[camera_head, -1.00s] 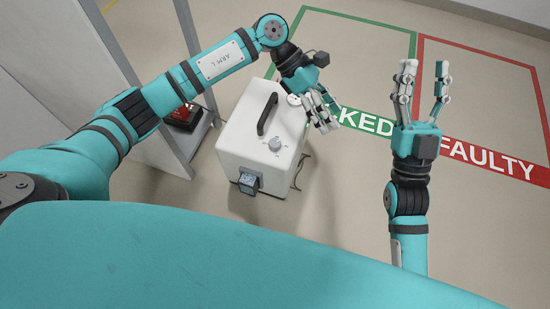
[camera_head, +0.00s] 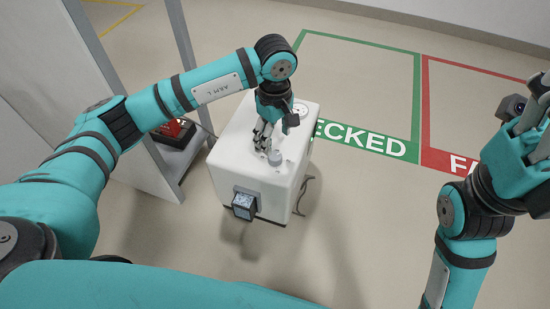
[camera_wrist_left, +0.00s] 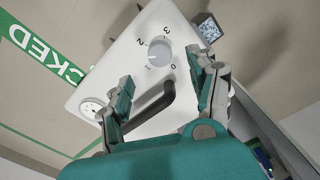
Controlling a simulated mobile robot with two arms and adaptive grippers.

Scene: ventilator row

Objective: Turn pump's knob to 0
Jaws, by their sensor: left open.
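The pump is a white box (camera_head: 235,165) on the floor. Its round grey-white knob (camera_head: 275,157) is on the top face; in the left wrist view the knob (camera_wrist_left: 159,52) has the digits 3, 2 and 0 readable around it. Which mark it points to is unclear. My left gripper (camera_head: 265,147) hangs over the pump's top, close to the knob. In the left wrist view its fingers (camera_wrist_left: 163,78) are spread open, with the knob ahead, near the gap between the tips, and not gripped. My right gripper (camera_head: 532,120) is at the right edge, away from the pump, partly cut off.
A black carry handle (camera_wrist_left: 152,106) and a round dial (camera_wrist_left: 91,107) are also on the pump's top. A small screen (camera_head: 244,205) sticks out from its front. A rack with a red device (camera_head: 174,131) stands left. Green and red (camera_head: 424,110) floor zones lie beyond.

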